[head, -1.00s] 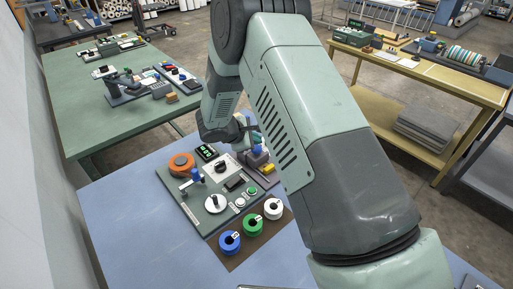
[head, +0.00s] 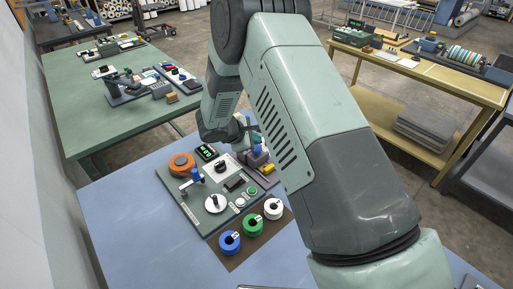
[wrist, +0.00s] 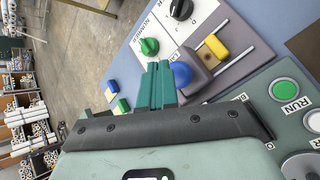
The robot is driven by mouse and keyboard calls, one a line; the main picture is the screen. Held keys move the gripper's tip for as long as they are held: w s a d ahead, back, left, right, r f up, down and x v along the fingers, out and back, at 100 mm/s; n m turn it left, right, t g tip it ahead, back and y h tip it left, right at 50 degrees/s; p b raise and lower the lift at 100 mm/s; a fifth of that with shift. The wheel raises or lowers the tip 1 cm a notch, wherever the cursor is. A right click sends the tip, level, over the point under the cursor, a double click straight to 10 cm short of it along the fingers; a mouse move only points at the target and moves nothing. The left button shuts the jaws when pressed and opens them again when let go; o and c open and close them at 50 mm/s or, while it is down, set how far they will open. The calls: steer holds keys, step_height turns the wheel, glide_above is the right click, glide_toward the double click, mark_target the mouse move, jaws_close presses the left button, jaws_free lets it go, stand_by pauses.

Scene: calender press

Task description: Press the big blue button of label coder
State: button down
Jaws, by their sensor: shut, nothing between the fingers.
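The big blue button (wrist: 181,74) is a rounded dome on the grey label coder (wrist: 194,86), seen in the wrist view. In the head view the blue button (head: 257,149) shows at the back right of the press panel. My gripper (wrist: 160,66) has its two teal fingers together with nothing between them. The fingertips are just left of the blue dome in the wrist view, very close to it. I cannot tell whether they touch it or are above it. My arm hides part of the coder in the head view.
A yellow block (wrist: 215,46), a green knob (wrist: 149,46) and a black knob (wrist: 181,8) are near the coder. The green RUN button (wrist: 284,92) is to the right. Blue, green and white rolls (head: 252,224) stand in front of the panel. The blue table's left part is clear.

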steer(key=shift+f, duration=0.15)
steer(key=shift+f, duration=0.3)
steer(key=shift+f, duration=0.75)
stand_by(1.3)
steer(key=shift+r, duration=1.2)
steer(key=shift+r, duration=2.5)
